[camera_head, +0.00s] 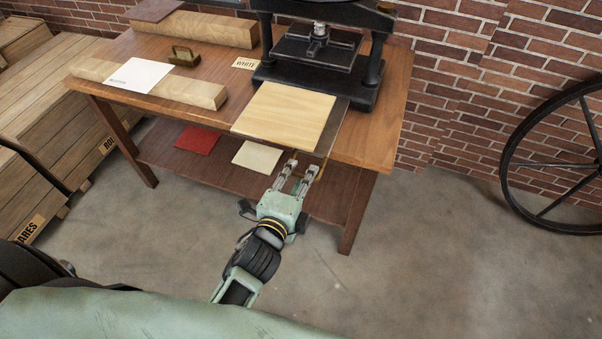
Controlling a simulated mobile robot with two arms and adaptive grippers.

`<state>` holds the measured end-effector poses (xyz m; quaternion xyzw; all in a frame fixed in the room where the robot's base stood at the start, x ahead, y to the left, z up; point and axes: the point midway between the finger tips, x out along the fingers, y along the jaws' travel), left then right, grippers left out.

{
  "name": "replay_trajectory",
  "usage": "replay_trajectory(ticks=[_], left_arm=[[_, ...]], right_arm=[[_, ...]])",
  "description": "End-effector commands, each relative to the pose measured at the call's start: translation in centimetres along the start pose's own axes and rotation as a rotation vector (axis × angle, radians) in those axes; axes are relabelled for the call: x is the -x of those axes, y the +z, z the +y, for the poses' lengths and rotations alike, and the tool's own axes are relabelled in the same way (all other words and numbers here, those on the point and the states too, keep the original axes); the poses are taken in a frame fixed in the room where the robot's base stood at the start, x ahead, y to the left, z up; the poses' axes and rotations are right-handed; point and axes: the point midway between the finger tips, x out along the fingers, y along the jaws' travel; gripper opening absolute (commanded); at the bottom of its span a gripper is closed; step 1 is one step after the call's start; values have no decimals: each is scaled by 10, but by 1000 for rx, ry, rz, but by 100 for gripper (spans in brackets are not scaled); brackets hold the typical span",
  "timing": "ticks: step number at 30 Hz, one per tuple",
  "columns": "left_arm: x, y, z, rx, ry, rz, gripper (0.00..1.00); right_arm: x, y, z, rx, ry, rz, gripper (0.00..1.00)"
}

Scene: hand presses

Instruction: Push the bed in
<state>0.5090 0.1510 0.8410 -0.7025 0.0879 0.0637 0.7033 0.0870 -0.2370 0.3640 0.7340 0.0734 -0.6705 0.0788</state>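The bed of the hand press sticks out toward me from the black press (320,50). A pale wooden board (285,115) lies on it, and a dark strip of the bed (334,125) shows along the board's right side. My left gripper (302,166) is in front of the board's near edge, with its two fingers apart and nothing visible between them. I cannot tell whether the fingertips touch the bed. My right gripper is not in view.
The wooden table (380,133) carries timber beams (185,88), a white sheet (139,74), a brass-coloured block (184,57) and a "WHITE" label (245,64). Red (198,139) and cream (257,156) sheets lie on the lower shelf. Crates stand left; a spoked wheel (507,160) leans right.

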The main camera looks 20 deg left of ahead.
Motion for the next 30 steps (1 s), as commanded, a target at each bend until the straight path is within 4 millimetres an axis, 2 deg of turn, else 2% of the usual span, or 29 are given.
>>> replay_trajectory(ticks=[4, 12, 22, 30], left_arm=[[-10, 0, -1, 1, -1, 0, 28], [-11, 0, 0, 1, 1, 0, 28], [-10, 0, 1, 2, 3, 0, 0], [-10, 0, 4, 5, 9, 0, 0]], right_arm=[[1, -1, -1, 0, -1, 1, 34], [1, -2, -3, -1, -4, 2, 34], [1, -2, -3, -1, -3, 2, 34], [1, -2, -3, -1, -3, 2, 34]])
